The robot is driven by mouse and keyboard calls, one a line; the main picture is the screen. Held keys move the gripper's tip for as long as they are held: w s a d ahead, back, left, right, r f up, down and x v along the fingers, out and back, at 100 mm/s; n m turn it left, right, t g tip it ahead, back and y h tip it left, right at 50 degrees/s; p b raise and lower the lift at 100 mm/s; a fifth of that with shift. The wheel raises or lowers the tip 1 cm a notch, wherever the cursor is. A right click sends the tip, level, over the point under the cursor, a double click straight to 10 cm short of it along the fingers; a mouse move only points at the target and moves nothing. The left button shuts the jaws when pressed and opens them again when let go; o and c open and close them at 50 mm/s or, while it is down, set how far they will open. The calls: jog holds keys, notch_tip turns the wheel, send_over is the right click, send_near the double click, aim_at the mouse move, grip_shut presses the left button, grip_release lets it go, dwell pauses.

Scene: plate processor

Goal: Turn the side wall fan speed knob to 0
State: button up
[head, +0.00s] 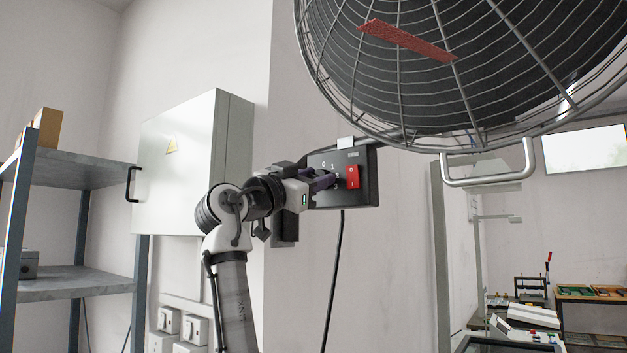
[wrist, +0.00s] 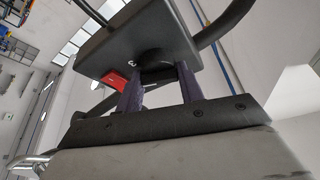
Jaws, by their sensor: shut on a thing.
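The fan's black control box (head: 358,196) hangs on the side wall below the large wire fan cage (head: 470,110). It carries white digits, 0 and 1 among them, and a red rocker switch (head: 352,176). My gripper (head: 328,180) reaches it from the left, its purple fingers shut on the speed knob and mostly hiding it. In the wrist view, the two fingers (wrist: 158,88) clasp the dark round knob (wrist: 154,62) on the box's face (wrist: 140,28). The red switch (wrist: 115,80) is beside the left finger. The knob's pointer is hidden, so its setting cannot be read.
A grey wall cabinet (head: 175,170) is left of my arm, with a metal shelf (head: 70,285) further left. A cable (head: 333,285) hangs under the box. A metal handle (head: 488,168) is right of the box. A workbench (head: 530,320) is at the far right.

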jog(key=n+t+y, duration=0.1)
jog(key=n+y, duration=0.1)
jog(key=n, duration=0.3)
jog(key=n+t+y, duration=0.1)
jog(key=n+y, duration=0.1)
jog(key=n, duration=0.3)
jog(key=n+t+y, duration=0.2)
jog(key=n, duration=0.3)
jog(key=shift+s+d+n+y, duration=0.1)
jog(key=shift+d+n+y, duration=0.05)
jog(key=shift+n+y, duration=0.25)
jog(key=n+y, duration=0.1)
jog(key=n, duration=0.2)
jog(key=n+y, duration=0.2)
jog(key=n, duration=0.1)
jog(key=shift+r+n+g, duration=0.1)
jog(key=shift+n+g, duration=0.2)
jog(key=shift+n, duration=0.1)
jog(key=n+g, duration=0.1)
jog(key=n, duration=0.2)
jog(key=n+y, duration=0.1)
jog(key=n, duration=0.1)
jog(key=shift+n+g+y, duration=0.3)
jog(key=shift+n+g, duration=0.1)
jog(key=o, duration=1)
jog(key=shift+s, duration=0.1)
jog(key=shift+b+v, duration=2.6)
jog(key=shift+v, duration=4.25)
